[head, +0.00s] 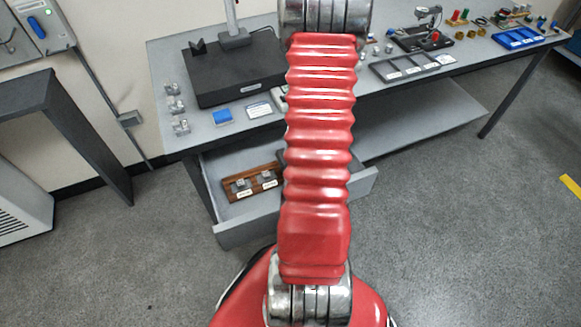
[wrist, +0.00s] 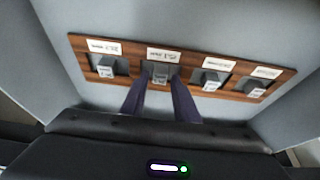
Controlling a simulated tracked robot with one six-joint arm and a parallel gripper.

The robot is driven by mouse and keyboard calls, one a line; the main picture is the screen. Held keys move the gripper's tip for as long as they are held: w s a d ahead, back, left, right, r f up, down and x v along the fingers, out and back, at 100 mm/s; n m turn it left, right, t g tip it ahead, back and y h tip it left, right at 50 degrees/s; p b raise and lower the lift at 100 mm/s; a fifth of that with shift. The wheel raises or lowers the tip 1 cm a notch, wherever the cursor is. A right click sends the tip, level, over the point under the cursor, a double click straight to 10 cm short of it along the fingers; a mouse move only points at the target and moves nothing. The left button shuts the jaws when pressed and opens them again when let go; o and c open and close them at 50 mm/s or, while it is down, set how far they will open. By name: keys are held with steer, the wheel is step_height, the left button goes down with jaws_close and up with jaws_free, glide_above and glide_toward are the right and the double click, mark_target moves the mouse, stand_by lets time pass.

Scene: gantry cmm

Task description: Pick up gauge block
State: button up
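Several small grey gauge blocks sit in a wooden rack (wrist: 134,70) with white labels, inside an open drawer (head: 270,221). In the wrist view, one gauge block (wrist: 160,77) is second from the left. My gripper (wrist: 162,80) is open, with its two dark fingers reaching to either side of that block. Whether either finger touches it I cannot tell. Other blocks stand to its left (wrist: 106,68) and right (wrist: 211,79). In the head view, the rack (head: 231,193) shows its left part with two blocks; my arm hides the rest of it and my gripper.
The workbench (head: 160,62) above carries a black block-like base (head: 235,75), small metal blocks (head: 174,104), a blue item (head: 222,116) and a dark tray (head: 410,67). A dark-legged table (head: 75,125) stands at left.

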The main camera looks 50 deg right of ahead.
steer(key=shift+x, duration=0.95)
jaws_close()
